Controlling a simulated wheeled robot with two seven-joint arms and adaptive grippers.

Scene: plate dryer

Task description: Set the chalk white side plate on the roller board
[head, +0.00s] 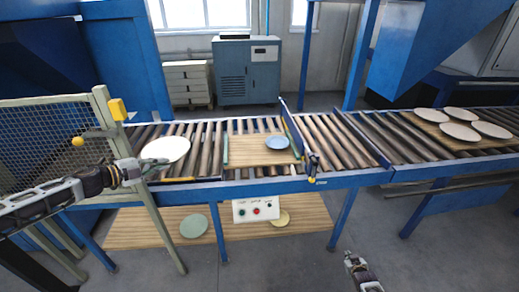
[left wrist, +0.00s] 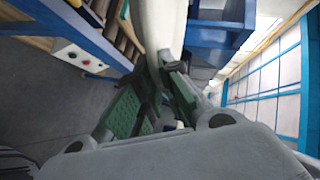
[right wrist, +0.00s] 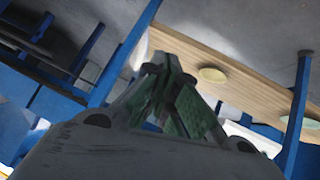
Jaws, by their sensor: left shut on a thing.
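The chalk white side plate (head: 166,149) is held over the rollers at the left in the head view. My left gripper (head: 138,171) is shut on its near left edge. In the left wrist view the pale plate (left wrist: 160,22) stands between the green-padded fingers (left wrist: 155,75). The roller board (head: 240,151) is a wooden board on the rollers, right of the held plate. A blue plate (head: 277,143) lies on its right part; its left part is bare. My right gripper (head: 350,259) is low in front of the conveyor, empty, its fingers together in the right wrist view (right wrist: 162,70).
A blue divider (head: 291,130) stands at the board's right end. A mesh guard (head: 50,133) with a yellow-tipped post is at left. A control box (head: 256,209) hangs in front. Green (head: 194,226) and yellow (head: 280,218) plates lie on the lower shelf. Several pale plates (head: 460,131) lie at right.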

